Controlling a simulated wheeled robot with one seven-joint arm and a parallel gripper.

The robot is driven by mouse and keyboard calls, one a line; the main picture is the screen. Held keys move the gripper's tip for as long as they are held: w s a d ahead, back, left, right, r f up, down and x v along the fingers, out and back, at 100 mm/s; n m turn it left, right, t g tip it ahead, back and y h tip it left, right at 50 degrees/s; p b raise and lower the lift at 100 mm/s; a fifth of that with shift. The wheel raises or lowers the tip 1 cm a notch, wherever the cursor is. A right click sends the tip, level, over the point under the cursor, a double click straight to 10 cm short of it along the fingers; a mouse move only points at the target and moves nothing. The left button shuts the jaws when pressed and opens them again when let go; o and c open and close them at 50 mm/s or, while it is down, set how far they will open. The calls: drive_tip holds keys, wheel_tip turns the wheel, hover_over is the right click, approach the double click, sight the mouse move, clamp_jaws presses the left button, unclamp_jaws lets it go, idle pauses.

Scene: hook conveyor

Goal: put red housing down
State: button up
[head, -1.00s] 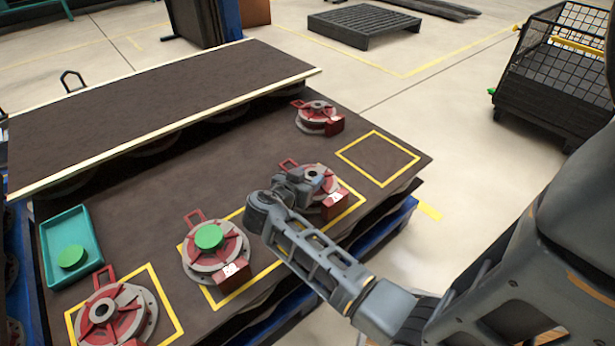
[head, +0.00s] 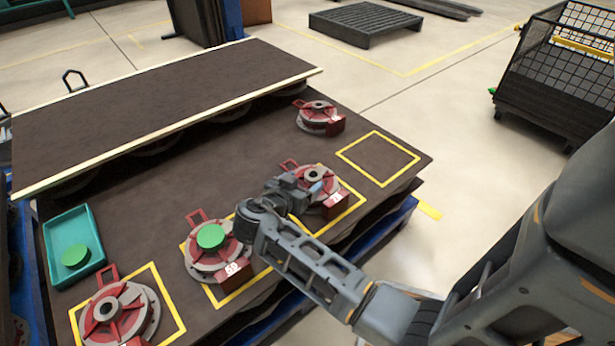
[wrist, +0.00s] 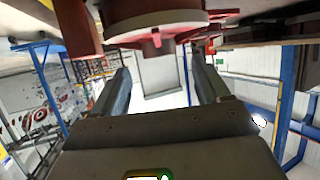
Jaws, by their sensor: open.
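A red housing (head: 318,180) with a grey flange sits on the dark table inside a yellow outlined square. It has a red handle at its back left and a red block with a white label at its front. My gripper (head: 312,188) is close at its left side, and the arm hides part of its rim. In the wrist view my gripper (wrist: 160,62) has its two fingers apart with nothing held between them. Red and grey housing parts (wrist: 155,25) show just beyond and above the fingertips. Whether a finger touches them I cannot tell.
A housing with a green cap (head: 210,237) and another housing (head: 112,314) stand to the left in yellow squares. One housing (head: 319,117) stands behind. A teal tray (head: 91,219) holds a green disc. The right yellow square (head: 378,158) is empty. A raised dark belt (head: 160,110) runs behind.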

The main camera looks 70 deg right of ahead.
drive_tip(key=p+v, duration=0.1)
drive_tip(key=v, duration=0.7)
drive_tip(key=shift+a+p, duration=0.15)
drive_tip(key=shift+p, duration=0.15)
drive_tip(key=a+f+n+t, duration=0.1)
drive_tip(key=s+a+f+n+y, duration=0.1)
drive_tip(key=s+a+f+n+t, duration=0.1)
drive_tip(key=f, duration=0.1)
drive_tip(key=shift+a+f+n+t, duration=0.1)
drive_tip(key=shift+a+n+t, duration=0.2)
drive_tip(key=shift+n, duration=0.1)
drive_tip(key=s+a+f+n+t+y, duration=0.1)
drive_tip(key=a, duration=0.1)
drive_tip(key=s+a+f+n+t+y, duration=0.1)
drive_tip(key=n, duration=0.1)
drive_tip(key=s+a+f+n+t+y, duration=0.1)
drive_tip(key=a, duration=0.1)
drive_tip(key=shift+a+f, duration=0.15)
drive_tip(key=shift+a, duration=0.15)
drive_tip(key=s+a+r+n+t+y, duration=0.7)
drive_tip(key=s+a+r+n+y, duration=0.15)
drive_tip(key=s+a, duration=0.35)
wheel_tip(320, 180, up, 15)
drive_tip(key=s+a+n+t, duration=0.1)
drive_tip(key=s+n+t, duration=0.2)
drive_tip(key=t, duration=0.1)
drive_tip(key=shift+a+f+y, duration=0.2)
drive_tip(key=shift+a+y, duration=0.15)
drive_tip(key=shift+a, duration=0.05)
